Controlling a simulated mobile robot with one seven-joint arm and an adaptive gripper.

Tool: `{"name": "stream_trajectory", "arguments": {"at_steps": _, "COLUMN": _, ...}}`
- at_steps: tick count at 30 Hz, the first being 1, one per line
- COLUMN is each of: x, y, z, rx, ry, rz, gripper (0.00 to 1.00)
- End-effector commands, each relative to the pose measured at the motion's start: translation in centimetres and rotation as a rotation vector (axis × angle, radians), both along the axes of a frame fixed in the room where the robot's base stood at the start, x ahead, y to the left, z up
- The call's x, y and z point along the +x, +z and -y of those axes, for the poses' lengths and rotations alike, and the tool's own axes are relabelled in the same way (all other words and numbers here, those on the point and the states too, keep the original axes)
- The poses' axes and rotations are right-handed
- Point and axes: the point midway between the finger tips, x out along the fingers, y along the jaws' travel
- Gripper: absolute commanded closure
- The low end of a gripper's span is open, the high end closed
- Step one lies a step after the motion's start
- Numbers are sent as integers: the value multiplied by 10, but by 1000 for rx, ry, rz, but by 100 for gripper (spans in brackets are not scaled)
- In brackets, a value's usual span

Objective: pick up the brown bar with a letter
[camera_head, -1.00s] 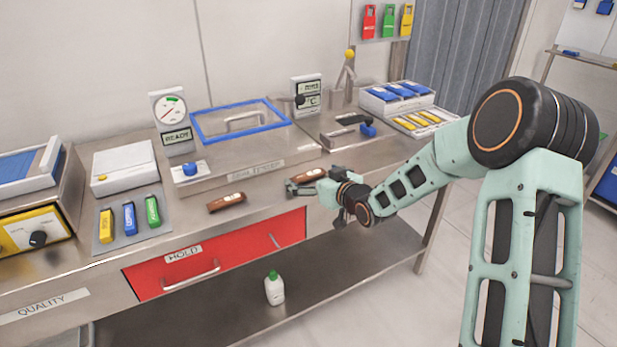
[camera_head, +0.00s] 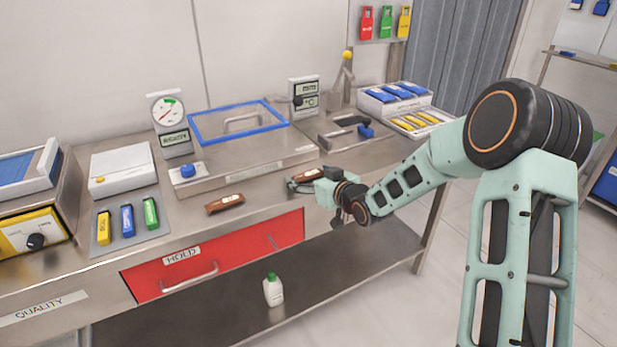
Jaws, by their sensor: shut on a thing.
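My gripper (camera_head: 299,184) is at the front edge of the steel counter, above the right end of the red drawer. It is shut on a brown bar (camera_head: 309,175), which the fingers partly hide. I cannot tell whether the held bar still touches the counter. Another brown bar (camera_head: 225,204) with a pale label lies on the counter to the left of my gripper, apart from it. The marks on both bars are too small to read.
A steel box with a blue-rimmed lid (camera_head: 240,121) stands behind the bars. A grey mat (camera_head: 112,241) with yellow, blue and green sticks lies left. The red HOLD drawer (camera_head: 215,252) is below. A white bottle (camera_head: 273,290) stands on the lower shelf.

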Motion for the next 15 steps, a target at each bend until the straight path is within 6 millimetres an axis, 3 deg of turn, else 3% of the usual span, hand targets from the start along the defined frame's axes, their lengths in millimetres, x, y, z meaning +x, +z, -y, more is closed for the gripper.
{"name": "stream_trajectory", "arguments": {"at_steps": 8, "x": -2, "y": 35, "z": 1, "rx": -1, "ry": 0, "rz": 3, "gripper": 42}}
{"name": "stream_trajectory", "arguments": {"at_steps": 15, "x": -37, "y": 82, "z": 18, "rx": -4, "ry": -2, "rz": 5, "gripper": 42}}
